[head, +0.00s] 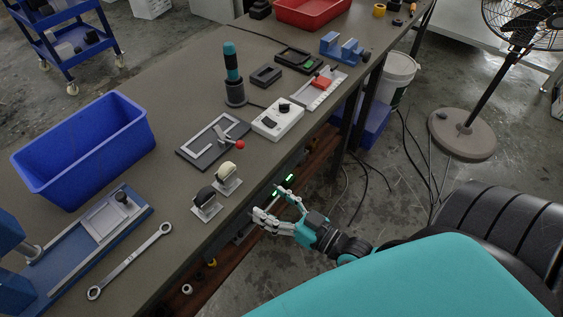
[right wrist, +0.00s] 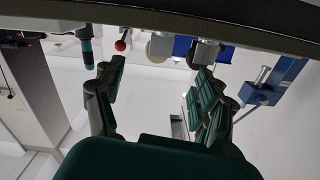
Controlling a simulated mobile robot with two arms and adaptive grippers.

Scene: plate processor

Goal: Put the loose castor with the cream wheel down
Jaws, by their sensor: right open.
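The castor with the cream wheel (head: 228,173) stands on its small metal plate on the bench top, near the front edge. A second castor with a black wheel (head: 206,197) stands just beside it, nearer the big wrench. My right gripper (head: 270,204) is open and empty, off the bench's front edge and apart from both castors. In the right wrist view the cream wheel (right wrist: 158,47) shows beyond the spread fingers (right wrist: 158,78), partly hidden by the bench edge. My left gripper is not in view.
On the bench (head: 165,210) are a blue bin (head: 90,150), a wrench (head: 130,260), a dark plate with a red-knobbed lever (head: 212,140), a white control box (head: 277,122) and a teal-handled tool (head: 232,75). Bare bench lies left of the castors. A fan (head: 520,40) stands at right.

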